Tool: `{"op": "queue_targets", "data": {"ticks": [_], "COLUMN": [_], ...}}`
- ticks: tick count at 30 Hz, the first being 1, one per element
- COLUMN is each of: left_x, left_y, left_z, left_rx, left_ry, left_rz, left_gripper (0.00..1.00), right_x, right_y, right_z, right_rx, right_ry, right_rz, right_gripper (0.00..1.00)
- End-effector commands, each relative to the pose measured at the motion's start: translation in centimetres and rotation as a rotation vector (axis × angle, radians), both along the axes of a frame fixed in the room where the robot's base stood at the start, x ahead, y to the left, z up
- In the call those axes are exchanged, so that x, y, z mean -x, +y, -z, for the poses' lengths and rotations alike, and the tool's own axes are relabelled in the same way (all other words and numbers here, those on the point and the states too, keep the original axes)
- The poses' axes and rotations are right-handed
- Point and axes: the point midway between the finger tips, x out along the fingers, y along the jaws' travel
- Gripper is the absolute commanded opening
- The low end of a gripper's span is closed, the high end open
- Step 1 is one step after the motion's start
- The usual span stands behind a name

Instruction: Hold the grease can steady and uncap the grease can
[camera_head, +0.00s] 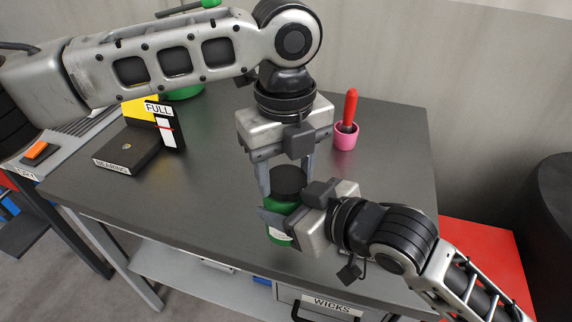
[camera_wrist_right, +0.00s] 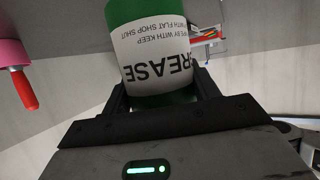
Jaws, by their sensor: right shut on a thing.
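The grease can (camera_head: 281,229) is green with a black cap (camera_head: 289,180) on top and stands near the table's front edge. My right gripper (camera_head: 280,215) is shut on the can's body from the right. In the right wrist view the can (camera_wrist_right: 150,55) sits between the two fingers, its white label reading upside down. My left gripper (camera_head: 287,178) points down from above, its fingers on either side of the cap. It looks open, with little room beside the cap; contact cannot be made out.
A pink cup (camera_head: 345,137) with a red-handled tool (camera_head: 350,108) stands behind to the right. The table (camera_head: 210,180) is clear left of the can. A WICKS drawer (camera_head: 325,304) is below.

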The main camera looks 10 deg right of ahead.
Motion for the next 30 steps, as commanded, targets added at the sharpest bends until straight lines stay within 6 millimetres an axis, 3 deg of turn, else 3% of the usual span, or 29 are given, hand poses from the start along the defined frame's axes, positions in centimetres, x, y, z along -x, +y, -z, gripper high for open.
{"op": "queue_targets", "data": {"ticks": [1,3,8,11,21,25,30], "left_x": [0.00,-0.01,0.02,0.06,0.03,0.03,-0.01], "left_y": [0.01,0.01,-0.01,-0.02,-0.05,-0.04,-0.04], "left_z": [-0.02,-0.03,-0.02,0.01,-0.08,-0.10,-0.13], "left_rx": [0.000,0.000,0.000,-0.001,-0.008,-0.009,-0.009], "left_ry": [0.000,0.000,0.001,0.005,0.009,0.010,0.008], "left_rz": [0.000,0.000,-0.041,-0.188,-0.976,-1.127,-1.169], "left_gripper": [0.38,0.24,0.24,0.24,0.24,0.24,0.24], "right_x": [-0.02,-0.02,-0.02,-0.02,-0.03,-0.02,-0.03], "right_y": [0.02,0.02,0.01,0.01,0.00,-0.01,0.00], "right_z": [-0.13,-0.13,-0.13,-0.12,-0.12,-0.11,-0.11], "right_rx": [-0.002,-0.003,-0.003,-0.003,-0.001,-0.001,-0.001], "right_ry": [-0.004,-0.003,-0.003,-0.003,-0.003,-0.003,-0.003], "right_rz": [0.000,0.000,0.000,0.000,0.001,0.001,0.000], "right_gripper": [0.00,0.00,0.00,0.00,0.00,0.00,0.00]}}
